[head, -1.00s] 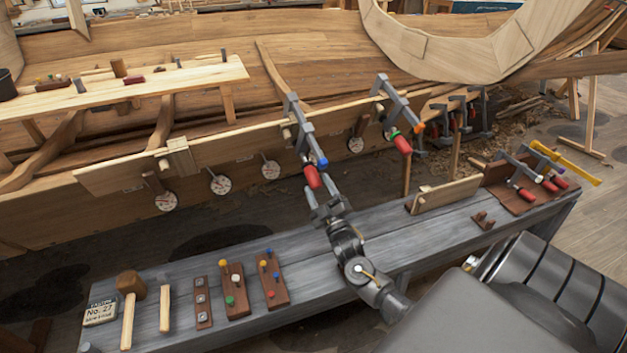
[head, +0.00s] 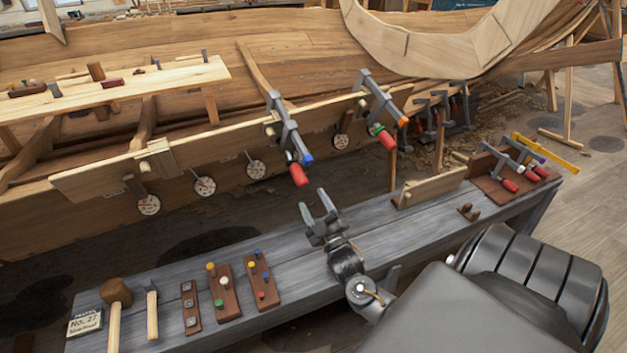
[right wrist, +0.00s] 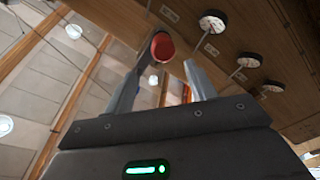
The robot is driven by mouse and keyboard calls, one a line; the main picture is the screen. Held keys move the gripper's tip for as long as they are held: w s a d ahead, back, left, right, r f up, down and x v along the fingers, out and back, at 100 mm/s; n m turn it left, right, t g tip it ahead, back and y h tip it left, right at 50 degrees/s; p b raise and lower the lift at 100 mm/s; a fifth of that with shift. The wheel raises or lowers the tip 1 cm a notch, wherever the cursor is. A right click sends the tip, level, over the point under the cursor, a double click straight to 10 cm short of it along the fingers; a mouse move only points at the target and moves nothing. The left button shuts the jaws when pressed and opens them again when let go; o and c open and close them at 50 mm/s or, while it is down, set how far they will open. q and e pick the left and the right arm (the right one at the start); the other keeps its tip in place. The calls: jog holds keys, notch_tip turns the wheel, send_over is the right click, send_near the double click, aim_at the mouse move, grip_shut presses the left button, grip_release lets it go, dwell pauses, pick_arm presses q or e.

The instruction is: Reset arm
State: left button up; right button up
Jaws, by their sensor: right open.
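My right gripper (head: 319,212) is open and empty above the grey bench (head: 290,250) in the head view. Its two fingers also show in the right wrist view (right wrist: 158,85), apart, with nothing between them. A clamp with a blue tip and red handle (head: 299,175) hangs on the hull plank just beyond the fingertips, apart from them. A red handle end (right wrist: 162,46) shows beyond the fingers in the right wrist view. My left gripper is in neither view.
A second clamp (head: 388,139) holds the plank (head: 190,165) farther right. Several round dials (head: 205,187) line the plank.

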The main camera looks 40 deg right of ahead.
dwell(0.4)
jog(key=s+a+f+g+y, duration=0.1)
jog(key=s+f+g, duration=0.2)
jog(key=f, duration=0.8)
jog(key=s+a+f+m+g+y, duration=0.1)
jog(key=s+a+f+g, duration=0.1)
jog(key=f, duration=0.9)
jog(key=s+a+f+m+g+y, duration=0.1)
jog(key=s+f+g, duration=0.4)
jog(key=f, duration=0.6)
jog(key=shift+s+a+f, duration=0.4)
jog(key=shift+a, duration=0.3)
jog(key=s+a+f+g, duration=0.3)
jog(key=s+f, duration=0.3)
jog(key=s, duration=0.5)
jog(key=s+a+f+m+g+y, duration=0.1)
jog(key=s+a+f+g, duration=0.2)
jog(key=s+f, duration=0.3)
jog(key=s+a+f+m+g+y+p, duration=0.1)
jog(key=s+a+f+g, duration=0.2)
jog(key=s, duration=1.3)
notch_tip(320, 180, down, 4)
jog(key=shift+r+g, duration=0.2)
jog(key=shift+g, duration=0.8)
